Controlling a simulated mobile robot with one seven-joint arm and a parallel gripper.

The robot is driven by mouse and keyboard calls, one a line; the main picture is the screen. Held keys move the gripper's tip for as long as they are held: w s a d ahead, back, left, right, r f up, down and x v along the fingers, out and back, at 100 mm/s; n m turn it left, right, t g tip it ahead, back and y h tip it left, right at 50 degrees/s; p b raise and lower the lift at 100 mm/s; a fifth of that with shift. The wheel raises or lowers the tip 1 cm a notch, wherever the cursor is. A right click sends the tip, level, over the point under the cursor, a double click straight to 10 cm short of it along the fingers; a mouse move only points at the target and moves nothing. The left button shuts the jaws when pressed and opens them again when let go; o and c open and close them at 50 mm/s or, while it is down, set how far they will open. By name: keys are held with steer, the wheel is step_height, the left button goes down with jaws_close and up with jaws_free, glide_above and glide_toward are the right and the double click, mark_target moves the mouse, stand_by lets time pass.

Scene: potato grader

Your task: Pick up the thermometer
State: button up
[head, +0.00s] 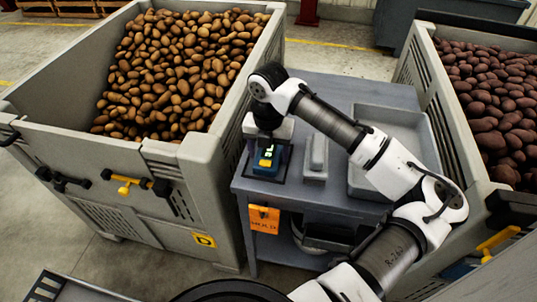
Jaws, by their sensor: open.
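The thermometer (267,160) appears to be the small blue and yellow device with a lit green display. It lies near the front left corner of the grey table (350,90), on a dark patch. My gripper (267,138) points down at the device's back end, and the dark hand above it hides part of that end. The jaws are open. The fingertips are too small and covered to tell whether they touch the device.
A grey block-like object (316,153) stands close to the right of the device. A shallow grey tray (437,150) lies further right, partly behind my arm. Large potato crates flank the table at left (165,160) and right (440,80). An orange tag (264,218) hangs in front.

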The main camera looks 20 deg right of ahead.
steer(key=c, duration=0.8)
steer(key=shift+r, duration=0.1)
